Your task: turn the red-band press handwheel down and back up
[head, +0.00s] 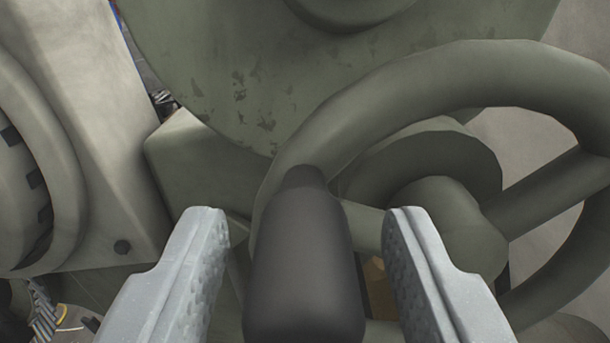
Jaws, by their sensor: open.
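A grey-green handwheel (425,85) with spokes and a round hub (440,225) fills the right half of the head view. Its dark grip handle (305,265) sticks out from the left part of the rim toward the camera. My gripper (307,225) is open, with one pale grey finger on each side of the handle. A gap shows between each finger and the handle. The handle's near end is cut off by the bottom edge. No red band shows in this view, so I cannot tell which press this is.
A large worn green round body (220,60) stands behind the wheel at the top. A pale machine housing (75,110) with a toothed ring (30,190) and a bolt is close on the left. Cables lie at the lower left.

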